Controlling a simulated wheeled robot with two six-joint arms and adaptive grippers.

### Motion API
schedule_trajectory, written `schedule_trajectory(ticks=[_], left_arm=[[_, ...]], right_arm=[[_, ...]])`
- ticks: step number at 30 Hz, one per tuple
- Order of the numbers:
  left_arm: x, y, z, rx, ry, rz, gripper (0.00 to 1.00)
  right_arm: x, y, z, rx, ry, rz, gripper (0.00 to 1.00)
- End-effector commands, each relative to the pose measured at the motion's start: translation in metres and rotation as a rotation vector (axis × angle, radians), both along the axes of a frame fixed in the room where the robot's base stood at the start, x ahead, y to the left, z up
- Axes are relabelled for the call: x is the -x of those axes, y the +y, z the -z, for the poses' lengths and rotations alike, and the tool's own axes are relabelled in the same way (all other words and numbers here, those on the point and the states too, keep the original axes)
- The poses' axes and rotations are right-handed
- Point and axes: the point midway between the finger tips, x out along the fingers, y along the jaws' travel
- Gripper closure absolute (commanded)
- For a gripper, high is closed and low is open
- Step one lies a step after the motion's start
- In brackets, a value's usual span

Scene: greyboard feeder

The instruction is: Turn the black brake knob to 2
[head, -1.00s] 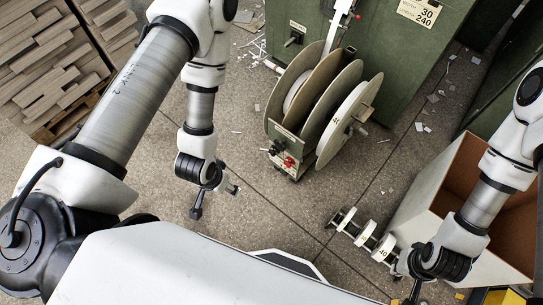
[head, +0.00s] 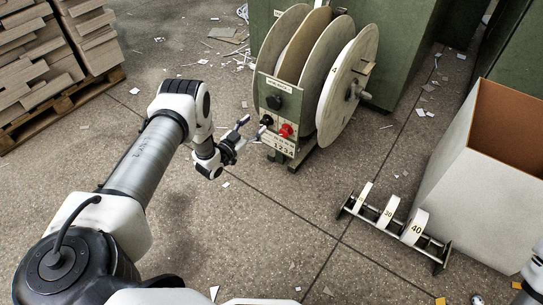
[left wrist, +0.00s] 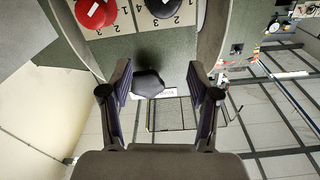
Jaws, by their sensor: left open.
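The feeder's green front panel (head: 262,88) carries an upper black knob (head: 272,102), a lower black knob (head: 266,120) and a red knob (head: 286,130), with a number row below. My left gripper (head: 246,131) is open and empty, just left of the panel. In the left wrist view, the upside-down panel shows the red knob (left wrist: 92,12) and the lower black knob (left wrist: 163,7) at the top edge, beside number scales. Another black knob (left wrist: 148,83) appears between the open fingers (left wrist: 159,98), apart from both. Pointer settings are unreadable.
Large reel discs (head: 345,85) stand directly behind the panel. A rack of numbered rolls (head: 395,228) lies on the floor to the right, beside an open white box (head: 455,185). Stacked boards (head: 45,65) are at the upper left. Floor left of the feeder is mostly clear.

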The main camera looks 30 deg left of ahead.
Motion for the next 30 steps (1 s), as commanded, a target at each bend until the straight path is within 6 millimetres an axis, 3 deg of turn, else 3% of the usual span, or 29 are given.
schedule_trajectory(ticks=[1,4,8,18,28,30], left_arm=[[0.006,0.006,0.036,0.0,0.012,-0.01,0.39],[0.012,0.01,0.05,0.0,0.025,-0.017,0.39],[0.004,0.008,0.051,0.0,0.027,-0.015,0.39],[-0.056,0.003,0.052,0.0,0.028,-0.015,0.39],[-0.065,0.002,0.048,0.002,0.031,-0.017,0.39],[-0.065,0.002,0.048,0.002,0.031,-0.017,0.64]], right_arm=[[-0.001,0.0,0.03,0.0,-0.002,-0.001,1.0],[-0.001,0.0,0.037,0.0,-0.003,-0.001,1.0],[-0.001,0.0,0.039,0.0,-0.003,-0.001,1.0],[-0.002,0.0,0.072,0.0,-0.005,0.004,1.0],[-0.003,-0.001,0.072,0.001,-0.006,0.005,1.0],[-0.003,-0.001,0.072,0.001,-0.006,0.005,1.0]])
